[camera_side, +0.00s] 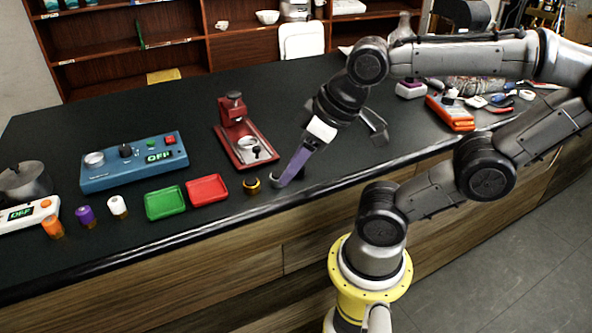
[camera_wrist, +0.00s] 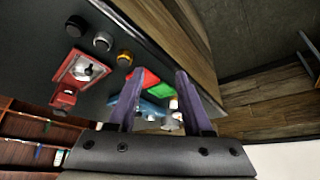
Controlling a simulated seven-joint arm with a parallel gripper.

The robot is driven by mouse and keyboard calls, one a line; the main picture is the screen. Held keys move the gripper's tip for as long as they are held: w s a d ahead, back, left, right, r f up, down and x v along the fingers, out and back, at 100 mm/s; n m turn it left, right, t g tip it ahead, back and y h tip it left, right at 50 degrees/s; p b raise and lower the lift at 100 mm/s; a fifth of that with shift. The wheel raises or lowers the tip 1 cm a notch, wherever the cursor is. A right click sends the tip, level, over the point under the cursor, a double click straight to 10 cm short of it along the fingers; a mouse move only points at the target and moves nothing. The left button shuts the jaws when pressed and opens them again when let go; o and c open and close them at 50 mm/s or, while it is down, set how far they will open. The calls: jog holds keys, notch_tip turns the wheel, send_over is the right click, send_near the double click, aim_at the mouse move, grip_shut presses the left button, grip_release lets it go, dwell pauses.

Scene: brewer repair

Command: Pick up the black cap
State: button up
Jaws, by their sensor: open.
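The black cap (camera_wrist: 76,25) stands upright on the dark counter, at the upper left of the wrist view. In the side view it is a dark shape (camera_side: 299,173) just right of my fingertips, hard to make out against the counter. A silver-ringed cap (camera_wrist: 103,41) and a gold-ringed cap (camera_wrist: 125,58) stand beside it in a row. My gripper (camera_wrist: 159,76) is open and empty, its two purple fingers apart. In the side view its fingertips (camera_side: 284,181) overlap the silver-ringed cap (camera_side: 276,181); I cannot tell whether they touch it.
A red press (camera_side: 246,148) stands behind the caps. Red (camera_side: 207,190) and green (camera_side: 165,203) trays lie to the left, with a blue control box (camera_side: 134,163) behind. An orange meter (camera_side: 450,113) lies at right. The counter's front edge (camera_side: 330,193) is close to the caps.

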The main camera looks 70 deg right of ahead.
jog(key=o, duration=0.5)
jog(key=shift+o, duration=0.2)
jog(key=w+d+r+m+g, duration=0.35)
jog(key=d+m, duration=0.25)
jog(key=m, duration=0.5)
jog(key=w+d+f+m+g, duration=0.1)
jog(key=d+f+m, duration=0.15)
jog(key=d, duration=0.35)
jog(key=w+d+f+m+g, duration=0.1)
jog(key=d+f+m, duration=0.1)
jog(key=d+m, duration=0.3)
jog(key=shift+n, duration=0.55)
jog(key=f, duration=0.8)
jog(key=d+f, duration=0.1)
jog(key=f, duration=0.3)
jog(key=shift+s+f, duration=0.2)
jog(key=shift+f, duration=0.05)
